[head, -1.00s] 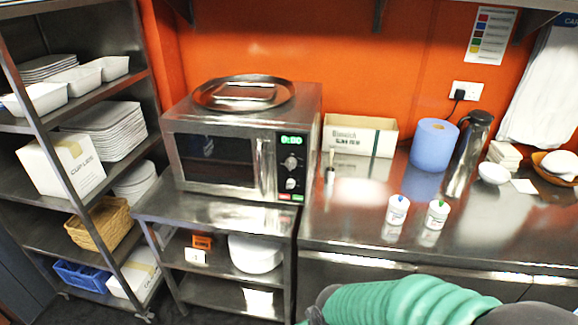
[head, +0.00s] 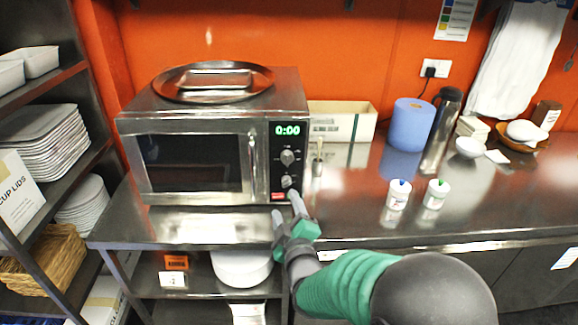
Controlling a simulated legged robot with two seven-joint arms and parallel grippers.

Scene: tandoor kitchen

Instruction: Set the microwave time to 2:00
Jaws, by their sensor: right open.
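The steel microwave (head: 195,160) stands on a metal shelf unit left of the counter, its door shut. Its green display (head: 287,130) reads 0:00. Below the display are an upper knob (head: 288,157) and a lower knob (head: 286,182), with a red label or button near the bottom of the panel. My right gripper (head: 286,210) is open and empty, just in front of and below the lower part of the control panel. One finger reaches up close to the lower knob; I cannot tell whether it touches. My left gripper is not in view.
A round steel tray (head: 212,84) lies on the microwave. On the steel counter (head: 340,205) are a cardboard box (head: 342,122), a blue roll (head: 408,124), a steel flask (head: 440,130) and two white tubs (head: 398,195). A rack with plates (head: 50,140) stands at left.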

